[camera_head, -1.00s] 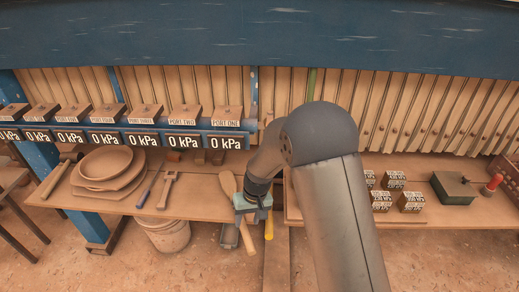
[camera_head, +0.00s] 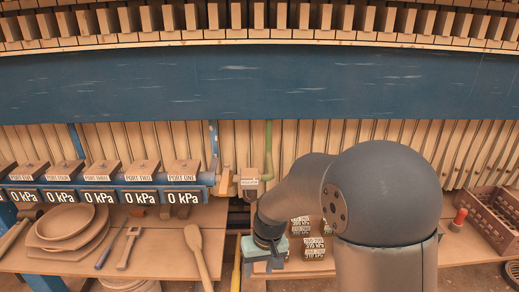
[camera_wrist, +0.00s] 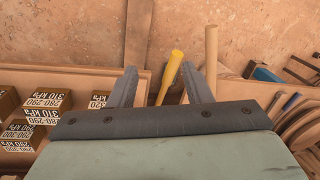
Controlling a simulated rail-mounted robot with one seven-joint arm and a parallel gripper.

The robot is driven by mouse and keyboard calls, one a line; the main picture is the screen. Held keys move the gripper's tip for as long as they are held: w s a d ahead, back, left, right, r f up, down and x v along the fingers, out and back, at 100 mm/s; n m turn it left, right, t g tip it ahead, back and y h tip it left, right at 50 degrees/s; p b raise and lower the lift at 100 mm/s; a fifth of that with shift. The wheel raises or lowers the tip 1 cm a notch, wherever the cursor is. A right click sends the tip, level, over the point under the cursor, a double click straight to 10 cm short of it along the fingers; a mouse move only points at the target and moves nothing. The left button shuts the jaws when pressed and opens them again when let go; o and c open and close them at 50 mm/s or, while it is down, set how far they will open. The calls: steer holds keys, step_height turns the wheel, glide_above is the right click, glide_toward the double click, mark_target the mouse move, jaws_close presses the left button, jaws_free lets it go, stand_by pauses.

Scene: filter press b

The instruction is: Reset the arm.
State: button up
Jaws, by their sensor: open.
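My gripper (camera_head: 264,250) hangs at the end of my dark grey arm, in the lower middle of the head view. In the wrist view its two fingers (camera_wrist: 160,78) are spread apart, with nothing held between them. A yellow handle (camera_wrist: 170,75) shows beyond the gap between the fingers; I cannot tell its distance from them. My arm hides part of the bench behind it in the head view.
Labelled blocks (camera_head: 306,248) stand behind and right of my gripper; they also show at the wrist view's left (camera_wrist: 40,108). A wooden paddle (camera_head: 198,255), hammer (camera_head: 129,247) and stacked plates (camera_head: 66,225) lie left. A crate (camera_head: 490,215) stands right. Pressure displays (camera_head: 182,197) read 0 kPa.

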steer(key=s+d+r+m, duration=0.1)
steer(key=s+d+r, duration=0.3)
steer(key=s+d, duration=0.3)
steer(key=s+d+r+m+t+h, duration=0.1)
steer(key=s+d+r, duration=0.4)
steer(key=s, duration=0.6)
steer(key=shift+d+m+h, duration=0.3)
steer(key=shift+d+m, duration=0.3)
steer(key=shift+d, duration=0.6)
